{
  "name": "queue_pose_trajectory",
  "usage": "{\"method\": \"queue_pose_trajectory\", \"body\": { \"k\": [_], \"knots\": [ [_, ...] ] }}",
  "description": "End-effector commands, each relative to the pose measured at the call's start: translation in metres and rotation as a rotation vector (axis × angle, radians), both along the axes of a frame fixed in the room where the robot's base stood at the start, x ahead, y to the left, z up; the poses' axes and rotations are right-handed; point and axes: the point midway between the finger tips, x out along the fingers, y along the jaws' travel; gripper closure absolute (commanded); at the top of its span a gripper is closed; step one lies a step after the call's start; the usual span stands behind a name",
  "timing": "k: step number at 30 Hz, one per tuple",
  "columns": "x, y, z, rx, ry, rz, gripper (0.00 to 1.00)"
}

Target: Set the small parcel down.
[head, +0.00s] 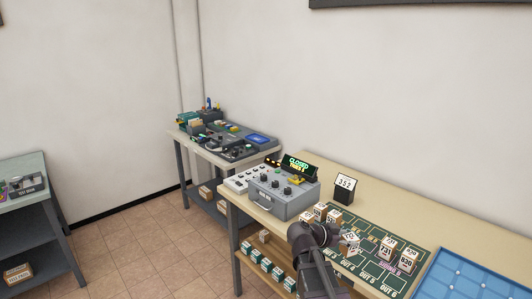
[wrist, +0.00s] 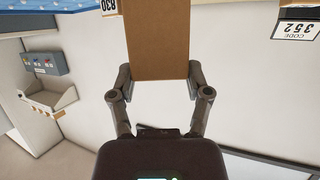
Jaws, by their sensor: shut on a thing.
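My gripper (wrist: 157,76) is shut on a small brown cardboard parcel (wrist: 157,38), with one finger on each side of it in the wrist view, which looks upside down. In the head view my gripper (head: 332,240) is over the left part of the green marked mat (head: 381,273) on the long table. A white-faced parcel (head: 350,244) at its right appears to be the held one. My arm partly hides that area, and I cannot tell whether the parcel's underside touches the mat.
Several other parcels (head: 388,248) stand on the mat's right side, and more (head: 320,212) behind my gripper. A grey control box (head: 284,193) with a lit sign (head: 297,165) is at left. A code stand (head: 344,188) is behind. A blue tray (head: 470,275) lies at right.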

Motion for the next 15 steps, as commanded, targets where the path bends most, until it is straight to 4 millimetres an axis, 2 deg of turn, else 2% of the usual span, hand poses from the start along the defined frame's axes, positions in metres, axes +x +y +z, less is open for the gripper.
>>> {"method": "queue_pose_trajectory", "body": {
  "k": [1, 6, 15],
  "knots": [
    [0.0, 0.0, 0.01, 0.0, 0.0, 0.0, 0.89],
    [0.0, 0.0, 0.029, 0.0, 0.0, 0.0, 0.89],
    [0.0, 0.0, 0.046, 0.0, 0.0, 0.0, 0.89]
  ]
}}
